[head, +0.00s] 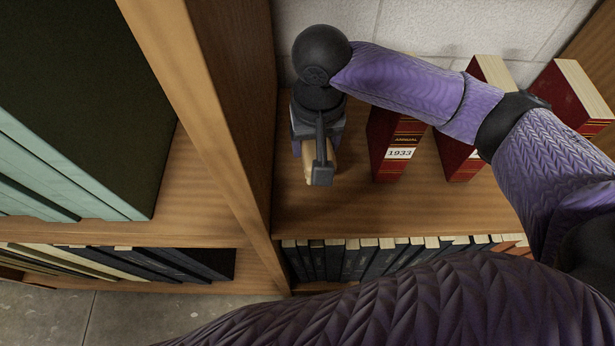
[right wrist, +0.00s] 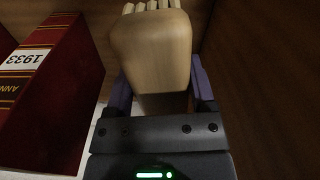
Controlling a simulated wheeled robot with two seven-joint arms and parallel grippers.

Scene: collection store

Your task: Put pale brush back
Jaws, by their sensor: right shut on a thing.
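The pale brush (right wrist: 150,45) is a light wooden block with cream bristles showing at the top of the right wrist view. My right gripper (right wrist: 155,85) is shut on it, with a purple finger on each side. In the head view, my right gripper (head: 310,150) is over the wooden shelf (head: 340,215), between the upright divider and the red book marked 1933. Only a small part of the brush (head: 308,170) shows there, beside the dark wrist parts. I cannot tell whether the brush touches the shelf. My left gripper is not in view.
The red book marked 1933 (head: 390,150) stands right of the gripper, with more red books (head: 575,95) further right. The wooden divider (head: 225,110) is close on the left. Dark books (head: 370,258) fill the shelf below. Shelf space in front of the gripper is bare.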

